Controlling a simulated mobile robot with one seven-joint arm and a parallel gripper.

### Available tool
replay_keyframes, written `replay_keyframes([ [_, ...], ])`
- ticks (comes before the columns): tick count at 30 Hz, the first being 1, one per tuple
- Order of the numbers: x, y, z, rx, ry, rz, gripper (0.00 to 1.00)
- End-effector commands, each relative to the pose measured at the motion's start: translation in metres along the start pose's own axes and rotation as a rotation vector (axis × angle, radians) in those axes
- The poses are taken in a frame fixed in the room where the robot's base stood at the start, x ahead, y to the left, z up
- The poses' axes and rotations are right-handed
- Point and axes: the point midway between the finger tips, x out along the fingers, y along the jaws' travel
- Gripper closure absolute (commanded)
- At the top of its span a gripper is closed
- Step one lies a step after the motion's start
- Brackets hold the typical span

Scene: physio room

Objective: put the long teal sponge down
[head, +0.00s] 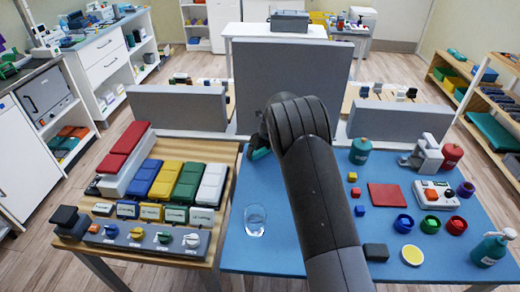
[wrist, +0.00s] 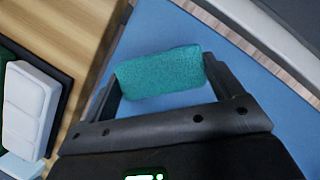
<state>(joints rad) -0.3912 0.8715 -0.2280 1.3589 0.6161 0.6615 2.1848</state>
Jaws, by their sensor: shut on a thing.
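The long teal sponge (wrist: 160,75) lies crosswise between the two fingers of my gripper (wrist: 163,68) in the wrist view. My gripper is shut on it, one finger at each end. Blue tabletop (wrist: 165,25) shows beyond the sponge. I cannot tell whether the sponge touches the table or hangs above it. In the head view my arm covers most of the gripper. Only a small teal part of the sponge (head: 260,153) shows, near the back left corner of the blue table (head: 320,270).
A wooden table (head: 225,160) with coloured blocks and a switch panel (head: 140,236) stands close on the left. A grey partition (head: 290,70) rises behind. A clear glass (head: 255,220) stands on the blue table's left. Bottles, a red mat (head: 387,196) and small pots fill its right.

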Motion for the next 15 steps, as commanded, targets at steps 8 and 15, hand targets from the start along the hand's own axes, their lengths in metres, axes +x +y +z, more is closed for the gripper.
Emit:
replay_keyframes([
  [8,0.0039,-0.0003,-0.0015,0.000,-0.001,-0.001,0.36],
  [15,0.0061,-0.0004,-0.0026,0.000,0.000,-0.001,0.05],
])
